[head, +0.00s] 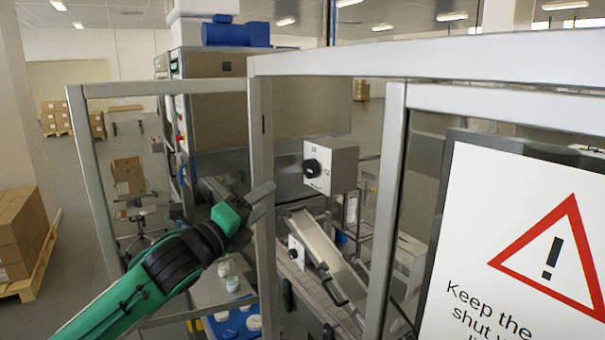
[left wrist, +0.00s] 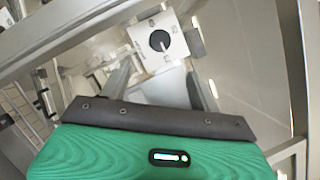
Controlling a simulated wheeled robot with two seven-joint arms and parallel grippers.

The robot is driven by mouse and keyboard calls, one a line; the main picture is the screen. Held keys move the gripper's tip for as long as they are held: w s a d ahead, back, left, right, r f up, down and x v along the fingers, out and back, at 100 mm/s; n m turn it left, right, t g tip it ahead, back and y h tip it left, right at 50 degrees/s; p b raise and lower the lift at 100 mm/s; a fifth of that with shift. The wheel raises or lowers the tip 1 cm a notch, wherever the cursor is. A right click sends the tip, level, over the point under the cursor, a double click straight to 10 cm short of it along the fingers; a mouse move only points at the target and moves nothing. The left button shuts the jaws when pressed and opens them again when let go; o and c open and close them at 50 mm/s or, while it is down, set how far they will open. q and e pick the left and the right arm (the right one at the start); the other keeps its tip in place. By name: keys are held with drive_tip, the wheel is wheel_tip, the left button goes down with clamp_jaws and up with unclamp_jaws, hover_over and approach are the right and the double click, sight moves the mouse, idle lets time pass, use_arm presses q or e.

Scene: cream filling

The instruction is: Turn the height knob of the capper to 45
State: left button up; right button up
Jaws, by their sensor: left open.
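A grey box with a round black knob (head: 312,168) and printed marks around it is mounted behind the machine's frame post. A smaller, lower light box with a dark knob (head: 294,254) sits beside the sloping chute. The marks are too small to read surely. A box face with a black knob (left wrist: 160,41) shows at the top of the left wrist view, its light pointer slanting downward; I cannot tell which box it is. My left gripper (head: 240,190) is open and empty, left of the upper box, near the frame post and apart from both knobs. My right gripper is out of view.
Metal frame posts (head: 262,190) stand between my left arm and the boxes. A warning sign (head: 520,250) on a panel fills the right. A sloping metal chute (head: 325,250) runs below the upper box. Jars (head: 232,284) stand at lower left. Cartons (head: 22,235) sit on a pallet far left.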

sight(307, 170)
use_arm(q)
drive_tip(key=p+x, duration=0.6)
drive_tip(key=x, duration=0.6)
drive_tip(key=shift+r, duration=0.15)
drive_tip(key=shift+p+x, duration=0.45)
drive_tip(key=shift+x, duration=0.4)
drive_tip(key=shift+f, duration=0.2)
drive_tip(key=c, duration=0.9)
drive_tip(key=shift+c, duration=0.4)
